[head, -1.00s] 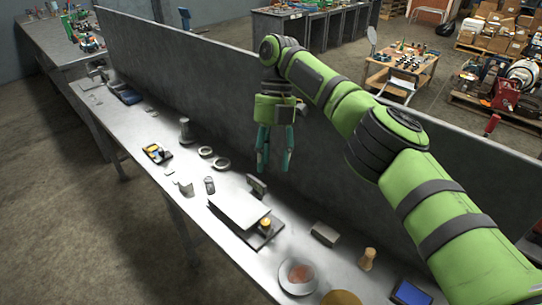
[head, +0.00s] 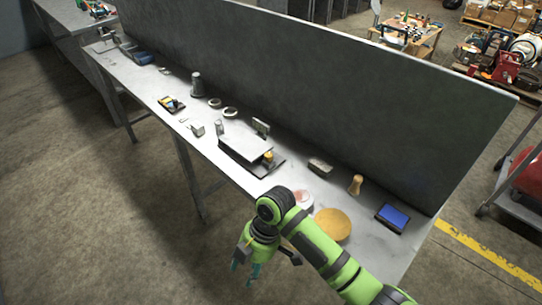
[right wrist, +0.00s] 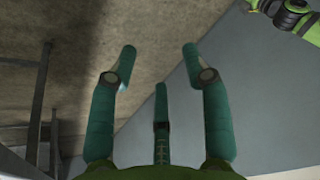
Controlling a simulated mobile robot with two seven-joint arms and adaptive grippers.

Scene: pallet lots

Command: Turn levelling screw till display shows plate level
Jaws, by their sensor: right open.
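A flat grey plate (head: 246,146) sits on a dark base on the bench, in the middle of the head view. A small brass-coloured knob (head: 269,156), apparently the levelling screw, stands at its right end. A small upright grey block (head: 261,127) stands behind the plate; its face is not readable. My right gripper (head: 246,270) hangs in front of the bench edge, below and apart from the plate and knob. It is open and empty, and its spread fingers show in the right wrist view (right wrist: 159,55). My left gripper is not in view.
Right of the plate are a grey block (head: 320,167), a wooden peg (head: 355,185), a round tan disc (head: 333,225) and a blue-screened device (head: 393,217). Left are rings (head: 230,112) and a grey cylinder (head: 196,85). A tall grey panel (head: 300,75) backs the bench.

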